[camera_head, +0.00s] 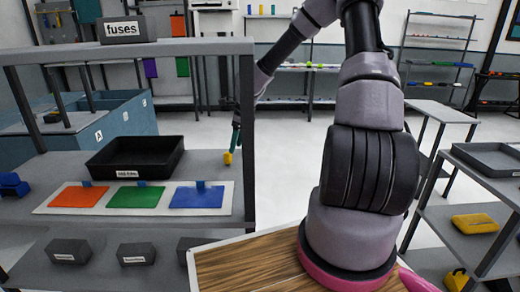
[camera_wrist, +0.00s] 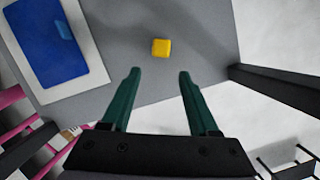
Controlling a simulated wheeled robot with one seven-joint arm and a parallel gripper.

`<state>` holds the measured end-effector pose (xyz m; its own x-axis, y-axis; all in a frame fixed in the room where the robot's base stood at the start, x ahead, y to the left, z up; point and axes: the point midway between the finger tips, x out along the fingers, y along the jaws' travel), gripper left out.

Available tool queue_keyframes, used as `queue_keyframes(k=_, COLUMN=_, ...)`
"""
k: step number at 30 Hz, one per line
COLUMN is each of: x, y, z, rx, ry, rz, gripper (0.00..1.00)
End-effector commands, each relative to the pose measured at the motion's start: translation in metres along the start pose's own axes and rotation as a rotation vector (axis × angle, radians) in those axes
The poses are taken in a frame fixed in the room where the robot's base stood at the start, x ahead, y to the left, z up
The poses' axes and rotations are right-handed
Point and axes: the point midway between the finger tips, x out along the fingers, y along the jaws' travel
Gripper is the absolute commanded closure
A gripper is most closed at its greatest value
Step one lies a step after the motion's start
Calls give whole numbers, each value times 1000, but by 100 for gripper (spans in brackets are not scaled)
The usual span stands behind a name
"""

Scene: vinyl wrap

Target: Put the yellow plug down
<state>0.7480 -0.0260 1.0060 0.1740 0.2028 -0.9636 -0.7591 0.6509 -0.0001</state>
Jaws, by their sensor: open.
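The yellow plug (camera_head: 228,157) is a small block on the grey shelf top, near its right end. In the wrist view the yellow plug (camera_wrist: 161,48) lies just beyond my fingertips, roughly centred between them. My gripper (camera_wrist: 159,73) has two green fingers spread apart with nothing between them. In the head view my gripper (camera_head: 236,138) points down just above the plug. The wrist view shows a gap in the picture between the tips and the plug; its exact height is hard to tell.
A white board (camera_head: 52,209) with orange, green and blue panels lies left of the plug; the blue panel (camera_wrist: 45,40) is nearest. A black tray (camera_head: 135,157) sits behind it. A dark shelf post (camera_head: 246,150) stands close to the plug. Grey shelf around the plug is bare.

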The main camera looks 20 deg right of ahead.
Motion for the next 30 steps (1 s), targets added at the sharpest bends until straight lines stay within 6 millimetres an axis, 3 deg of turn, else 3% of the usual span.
queue_keyframes(k=1, x=-3, y=-1, z=-17, rx=7, ry=4, rz=1, gripper=39)
queue_keyframes(k=6, x=-14, y=-1, z=-56, rx=6, ry=3, rz=1, gripper=39)
queue_keyframes(k=12, x=-23, y=-1, z=-88, rx=5, ry=2, rz=1, gripper=39)
queue_keyframes(k=18, x=-26, y=0, z=-100, rx=1, ry=2, rz=2, gripper=39)
queue_keyframes(k=30, x=-26, y=-1, z=-101, rx=1, ry=2, rz=2, gripper=39)
